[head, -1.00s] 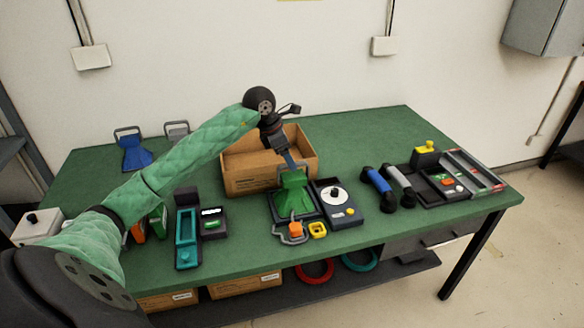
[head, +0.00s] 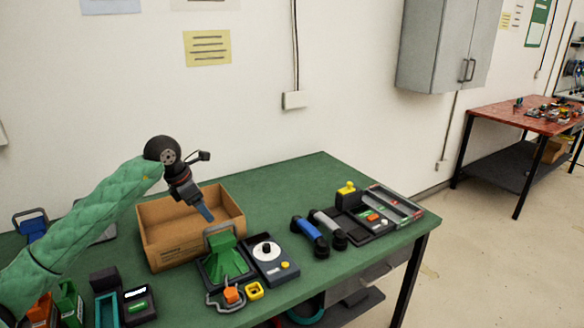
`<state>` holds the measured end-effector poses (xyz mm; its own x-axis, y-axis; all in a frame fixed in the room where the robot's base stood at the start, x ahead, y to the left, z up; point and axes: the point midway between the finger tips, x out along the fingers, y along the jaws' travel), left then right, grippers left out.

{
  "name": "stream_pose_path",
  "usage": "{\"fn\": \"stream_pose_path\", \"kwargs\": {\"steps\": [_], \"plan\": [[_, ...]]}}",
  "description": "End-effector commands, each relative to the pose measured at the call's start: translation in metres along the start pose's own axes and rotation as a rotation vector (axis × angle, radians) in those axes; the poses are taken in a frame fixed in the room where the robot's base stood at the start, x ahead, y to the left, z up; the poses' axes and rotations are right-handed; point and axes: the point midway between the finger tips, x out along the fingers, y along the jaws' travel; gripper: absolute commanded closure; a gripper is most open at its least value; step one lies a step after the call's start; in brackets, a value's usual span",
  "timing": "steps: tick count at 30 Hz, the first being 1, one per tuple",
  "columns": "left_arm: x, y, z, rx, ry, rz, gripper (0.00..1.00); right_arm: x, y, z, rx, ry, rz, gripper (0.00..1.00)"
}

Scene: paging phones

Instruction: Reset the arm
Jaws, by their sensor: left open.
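My left arm comes in from the left with its green padded sleeve. I cannot tell whether the tips touch that handle. My right gripper is not in view.
Beside the green device lies a grey unit with a white dial (head: 264,250). Blue (head: 309,236) and grey (head: 329,230) handsets and a dark tray (head: 366,222) are on the right. The green table (head: 300,180) is bare behind them. A red table (head: 530,116) stands far right.

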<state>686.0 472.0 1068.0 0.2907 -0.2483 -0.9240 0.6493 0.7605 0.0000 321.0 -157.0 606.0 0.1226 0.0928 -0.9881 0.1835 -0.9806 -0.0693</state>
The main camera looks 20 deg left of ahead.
Motion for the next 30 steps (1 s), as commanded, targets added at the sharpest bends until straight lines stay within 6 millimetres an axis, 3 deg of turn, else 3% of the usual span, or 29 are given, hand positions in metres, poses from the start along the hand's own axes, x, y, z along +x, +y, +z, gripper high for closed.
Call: {"fn": "stream_pose_path", "kwargs": {"steps": [4, 7, 12, 15, 22, 27, 30], "plan": [[0.006, -0.006, 0.004, 0.002, -0.023, -0.019, 0.3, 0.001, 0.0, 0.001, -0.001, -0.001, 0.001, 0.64], [0.023, -0.026, 0.017, 0.003, -0.101, -0.078, 0.3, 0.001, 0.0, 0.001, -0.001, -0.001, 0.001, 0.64], [0.056, -0.089, 0.055, -0.031, -0.353, -0.266, 0.3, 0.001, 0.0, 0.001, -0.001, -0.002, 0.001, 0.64], [0.065, -0.127, 0.078, -0.089, -0.519, -0.392, 0.3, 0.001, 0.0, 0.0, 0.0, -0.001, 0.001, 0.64], [0.061, -0.191, 0.115, -0.326, -0.877, -0.664, 0.3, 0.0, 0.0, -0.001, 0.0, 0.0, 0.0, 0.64], [0.049, -0.21, 0.126, -0.582, -1.103, -0.832, 0.3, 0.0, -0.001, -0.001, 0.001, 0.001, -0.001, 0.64], [0.045, -0.211, 0.124, -0.769, -1.221, -0.916, 0.3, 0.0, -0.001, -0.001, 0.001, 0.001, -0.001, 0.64]]}}
